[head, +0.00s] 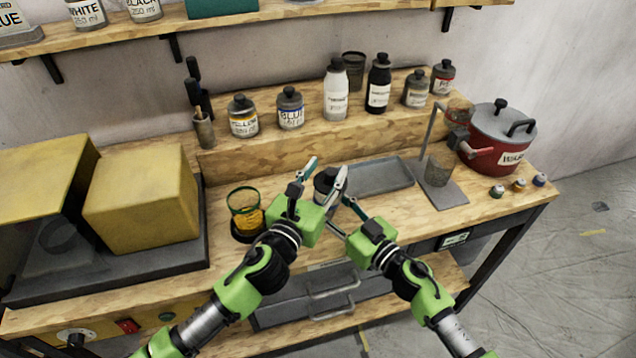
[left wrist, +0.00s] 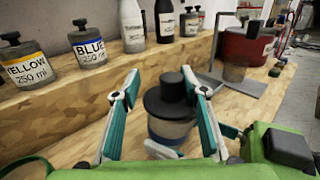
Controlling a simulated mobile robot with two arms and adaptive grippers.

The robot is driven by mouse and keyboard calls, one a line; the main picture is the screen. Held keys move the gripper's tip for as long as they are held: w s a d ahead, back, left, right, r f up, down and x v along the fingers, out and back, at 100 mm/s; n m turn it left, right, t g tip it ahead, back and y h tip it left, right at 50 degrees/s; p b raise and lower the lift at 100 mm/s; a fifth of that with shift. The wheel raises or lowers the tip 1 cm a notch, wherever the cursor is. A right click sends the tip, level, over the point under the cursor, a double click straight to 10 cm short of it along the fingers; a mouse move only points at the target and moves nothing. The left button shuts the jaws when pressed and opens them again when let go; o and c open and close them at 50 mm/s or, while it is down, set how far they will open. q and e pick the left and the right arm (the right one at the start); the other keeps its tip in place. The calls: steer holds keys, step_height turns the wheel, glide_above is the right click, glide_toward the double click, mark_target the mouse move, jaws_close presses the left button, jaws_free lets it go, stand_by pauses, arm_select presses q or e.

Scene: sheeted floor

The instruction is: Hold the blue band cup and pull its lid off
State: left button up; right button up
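The blue band cup (left wrist: 170,126) stands upright on the bench, with a dark knobbed lid (left wrist: 171,98) on it. A blue band shows below the lid in the left wrist view. In the head view the lid (head: 325,180) shows between my left gripper's fingers, and the cup's lower part is mostly hidden. My left gripper (head: 327,166) is open, one finger on each side of the lid, with a clear gap on the left side. My right gripper (head: 342,216) is low beside the cup, its fingers apart and pointing toward it; contact cannot be told.
A glass with orange contents (head: 246,214) stands left of my left gripper. A grey tray (head: 380,177) lies behind the grippers. A red pot (head: 490,150) and a metal stand (head: 445,190) are on the right. Labelled bottles (head: 290,112) line the raised shelf. Yellow boxes (head: 140,200) fill the left.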

arm_select(q)
steer(key=shift+w+d, duration=0.1)
steer(key=shift+w, duration=0.1)
jaws_close()
steer(key=shift+w+a+f, duration=0.1)
steer(key=shift+a, duration=0.1)
arm_select(e)
steer(key=shift+d, duration=0.1)
arm_select(q)
steer(key=shift+d, duration=0.2)
arm_select(e)
steer(key=shift+w, duration=0.1)
steer(key=shift+d, duration=0.1)
arm_select(q)
steer(key=shift+r, duration=0.2)
steer(key=shift+d+r, duration=0.1)
steer(key=shift+r, duration=0.6)
steer(key=shift+s+d+r, duration=0.2)
steer(key=shift+s+r, duration=0.1)
steer(key=shift+r, duration=0.1)
